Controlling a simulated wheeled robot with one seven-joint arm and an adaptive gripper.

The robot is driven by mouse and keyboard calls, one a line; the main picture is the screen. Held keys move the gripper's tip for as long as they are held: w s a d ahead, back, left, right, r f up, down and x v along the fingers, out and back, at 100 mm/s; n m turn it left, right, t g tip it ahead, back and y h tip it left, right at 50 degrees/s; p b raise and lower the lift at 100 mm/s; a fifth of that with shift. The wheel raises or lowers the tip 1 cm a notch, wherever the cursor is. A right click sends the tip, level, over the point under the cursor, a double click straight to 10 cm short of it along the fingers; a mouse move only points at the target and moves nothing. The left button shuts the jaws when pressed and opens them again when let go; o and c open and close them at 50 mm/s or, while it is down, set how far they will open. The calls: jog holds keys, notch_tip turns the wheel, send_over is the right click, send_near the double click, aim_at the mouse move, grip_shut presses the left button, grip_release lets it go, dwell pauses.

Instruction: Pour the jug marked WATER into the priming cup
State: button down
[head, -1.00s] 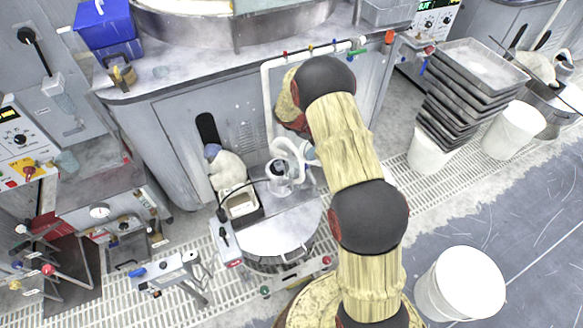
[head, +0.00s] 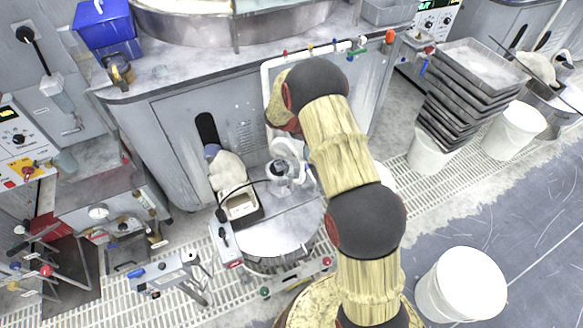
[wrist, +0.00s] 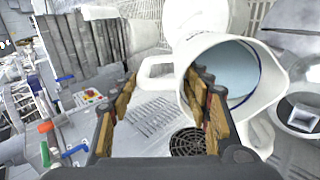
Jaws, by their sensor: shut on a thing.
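In the wrist view a white jug (wrist: 211,48) with a pale blue-grey interior stands right of centre, its mouth turned partly toward the camera. Its marking is not readable. My gripper (wrist: 160,82) has its yellow-brown fingers on either side of the jug's handle, shut on it. A small grey cup-like vessel with a square dark opening (wrist: 302,117) lies right of the jug; I cannot tell whether it is the priming cup. In the head view the white jug (head: 284,149) shows partly beside my arm, above the round metal top; my gripper is mostly hidden there.
A round metal-topped drum (head: 275,238) stands on grating below the jug. A pale padded bundle (head: 228,172) and a small open box (head: 240,205) are left of it. Stacked dark trays (head: 465,90) and white buckets (head: 460,285) stand at right. A cabinet (head: 190,130) is behind.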

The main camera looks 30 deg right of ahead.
jog(key=shift+w+a+r+h+b, duration=0.1)
jog(key=shift+a+r+h+b, duration=0.3)
jog(key=shift+a+r+h, duration=0.35)
dwell(1.0)
jog(key=shift+a+r+h+b, duration=0.65)
jog(key=shift+a+h+b, duration=0.1)
jog(key=shift+b, duration=0.5)
dwell(4.4)
